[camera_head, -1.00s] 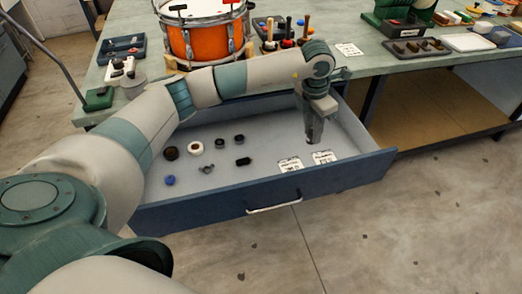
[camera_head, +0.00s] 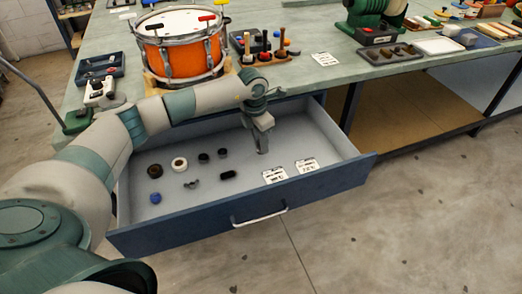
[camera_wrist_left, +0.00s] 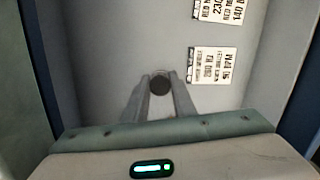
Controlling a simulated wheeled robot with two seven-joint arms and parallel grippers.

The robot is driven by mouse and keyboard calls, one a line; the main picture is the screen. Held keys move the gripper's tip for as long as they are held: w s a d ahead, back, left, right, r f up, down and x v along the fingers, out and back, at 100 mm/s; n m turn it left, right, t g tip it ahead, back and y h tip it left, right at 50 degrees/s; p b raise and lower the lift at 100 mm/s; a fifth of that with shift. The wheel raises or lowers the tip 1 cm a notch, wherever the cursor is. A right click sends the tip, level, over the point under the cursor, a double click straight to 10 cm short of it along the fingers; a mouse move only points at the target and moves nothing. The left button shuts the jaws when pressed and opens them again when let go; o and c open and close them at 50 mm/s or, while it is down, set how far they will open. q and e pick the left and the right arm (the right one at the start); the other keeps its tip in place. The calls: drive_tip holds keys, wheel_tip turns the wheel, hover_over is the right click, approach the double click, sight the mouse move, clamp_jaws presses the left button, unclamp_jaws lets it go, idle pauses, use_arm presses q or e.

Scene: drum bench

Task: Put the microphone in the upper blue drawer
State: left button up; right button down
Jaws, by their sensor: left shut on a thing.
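The blue drawer (camera_head: 330,184) is pulled open under the bench, with a pale grey floor. My left gripper (camera_head: 262,148) hangs fingers down within the drawer's opening, behind the two printed cards. In the left wrist view my left gripper (camera_wrist_left: 160,95) is shut on a dark round thing, seen end-on between the fingertips. It is likely the microphone (camera_wrist_left: 160,84), though most of its shape is hidden. I cannot tell whether it touches the drawer floor. My right gripper is not in view.
Several small dark, white and blue parts, among them a white ring (camera_head: 179,163), lie in the drawer's left half. Two printed cards (camera_head: 275,175) lie near its front. An orange drum (camera_head: 182,58) and a tool rack (camera_head: 262,50) stand on the bench above.

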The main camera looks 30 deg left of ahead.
use_arm(q)
drive_tip(key=shift+f, duration=0.6)
wheel_tip(320, 180, down, 2)
drive_tip(key=shift+f, duration=0.45)
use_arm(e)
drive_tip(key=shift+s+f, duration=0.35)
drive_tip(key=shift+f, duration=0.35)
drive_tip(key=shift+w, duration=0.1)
